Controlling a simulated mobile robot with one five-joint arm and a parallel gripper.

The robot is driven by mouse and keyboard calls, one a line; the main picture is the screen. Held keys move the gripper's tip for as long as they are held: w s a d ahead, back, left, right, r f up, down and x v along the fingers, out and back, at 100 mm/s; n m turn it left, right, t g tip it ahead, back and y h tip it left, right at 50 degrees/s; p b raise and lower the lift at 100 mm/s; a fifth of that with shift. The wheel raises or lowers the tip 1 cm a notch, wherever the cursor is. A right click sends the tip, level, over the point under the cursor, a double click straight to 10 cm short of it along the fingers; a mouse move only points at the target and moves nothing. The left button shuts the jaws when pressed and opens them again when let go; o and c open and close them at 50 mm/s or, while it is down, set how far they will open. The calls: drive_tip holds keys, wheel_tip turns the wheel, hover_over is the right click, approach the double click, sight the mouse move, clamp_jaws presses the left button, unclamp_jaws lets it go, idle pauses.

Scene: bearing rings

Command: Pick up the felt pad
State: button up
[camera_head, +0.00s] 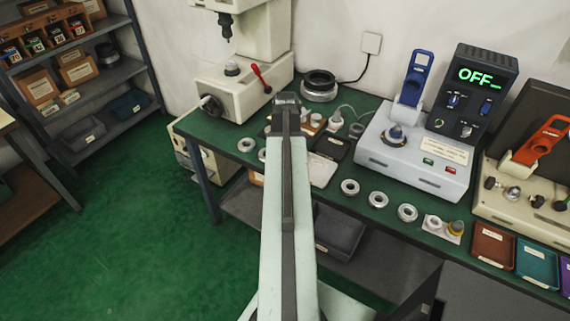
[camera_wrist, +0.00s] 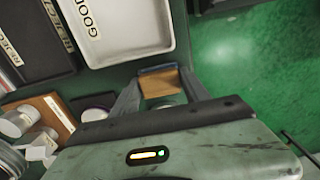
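A tan block with a blue-grey edge, which looks like the felt pad (camera_wrist: 162,87), is between the fingertips of my gripper (camera_wrist: 160,78) in the wrist view. Both fingers appear to touch its sides, and the gripper looks shut on it. Whether the pad still rests on the surface below is hard to tell. In the head view my arm hides the fingertips and the pad; only the back of the wrist shows, over the left part of the green bench (camera_head: 238,126).
A white GOOD tray (camera_wrist: 128,50) and a black REJECT tray (camera_wrist: 38,62) lie beside the gripper. A brown board (camera_wrist: 62,114) with pale cylinders is at lower left. The white press (camera_head: 240,82) stands behind, with several metal rings (camera_head: 349,187) along the bench front.

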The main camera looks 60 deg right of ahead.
drive_tip(key=shift+c, duration=0.6)
wheel_tip(320, 180, up, 10)
drive_tip(key=p, duration=1)
